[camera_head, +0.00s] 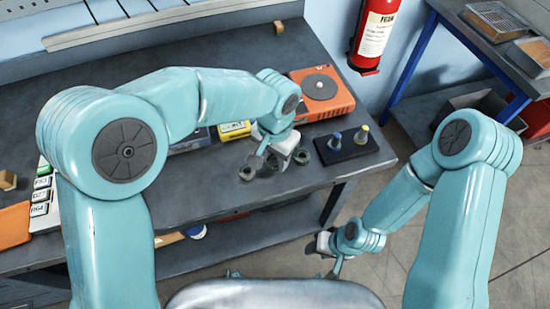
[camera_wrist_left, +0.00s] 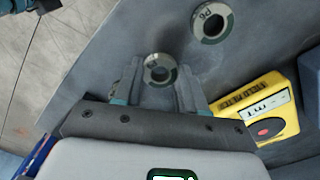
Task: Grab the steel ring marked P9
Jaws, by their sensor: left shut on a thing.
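My left gripper (camera_head: 272,158) is low over the bench, and its fingers (camera_wrist_left: 157,88) are shut on a steel ring (camera_wrist_left: 168,80) in the left wrist view. The mark on this held ring is too small to read. A second steel ring (camera_wrist_left: 226,32) lies flat on the bench beyond the fingertips; its dark mark looks like P6 or P9, and I cannot tell which. It appears to be the ring (camera_head: 247,173) left of my left gripper in the head view. Another ring-like piece (camera_head: 301,157) lies right of it. My right gripper (camera_head: 335,266) hangs off the bench, its fingers unclear.
A yellow meter (camera_wrist_left: 258,107) lies near the held ring and also shows in the head view (camera_head: 235,129). An orange device (camera_head: 325,93) stands behind. A black holder (camera_head: 346,146) carries a blue and a yellow piece. The bench's front edge is close; the left middle bench (camera_head: 190,180) is clear.

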